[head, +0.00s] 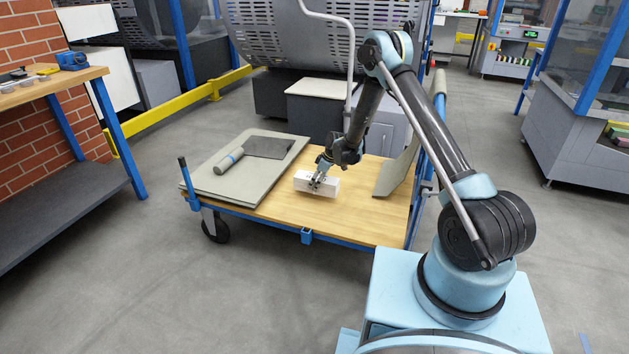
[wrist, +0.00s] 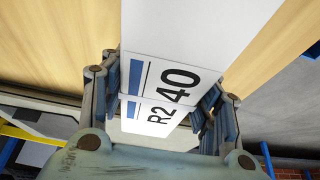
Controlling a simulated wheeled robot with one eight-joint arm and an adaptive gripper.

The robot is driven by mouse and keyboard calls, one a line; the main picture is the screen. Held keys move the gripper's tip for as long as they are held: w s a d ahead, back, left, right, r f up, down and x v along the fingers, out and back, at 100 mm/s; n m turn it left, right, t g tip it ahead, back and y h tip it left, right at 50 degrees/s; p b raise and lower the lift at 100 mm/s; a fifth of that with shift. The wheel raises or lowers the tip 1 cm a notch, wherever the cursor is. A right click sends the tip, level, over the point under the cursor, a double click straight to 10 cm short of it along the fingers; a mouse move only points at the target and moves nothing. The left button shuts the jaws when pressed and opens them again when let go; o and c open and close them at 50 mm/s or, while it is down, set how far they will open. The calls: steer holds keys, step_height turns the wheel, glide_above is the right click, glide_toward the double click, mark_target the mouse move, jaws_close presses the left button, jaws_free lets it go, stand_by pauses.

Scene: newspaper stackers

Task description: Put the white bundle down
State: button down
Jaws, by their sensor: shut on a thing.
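The white bundle (head: 325,187) is a small white block at the middle of a wooden cart top (head: 365,215). My gripper (head: 317,181) reaches down onto it from above and is shut on it. In the wrist view the white bundle (wrist: 185,40) fills the space between the fingers of my gripper (wrist: 165,115). It carries a blue stripe and the dark print "R2 40". The bundle is at or very near the cart top; I cannot tell whether it touches. Its underside is hidden.
Left on the cart lie a grey-green board (head: 215,190), a dark sheet (head: 268,147) and a grey roll (head: 229,161). A grey upright panel (head: 398,165) stands at the cart's right. Bare wood lies in front of the bundle. A workbench (head: 55,85) stands at far left.

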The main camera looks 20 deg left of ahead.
steer(key=shift+f, duration=1.9)
steer(key=c, duration=0.6)
jaws_free()
steer(key=v, duration=1.2)
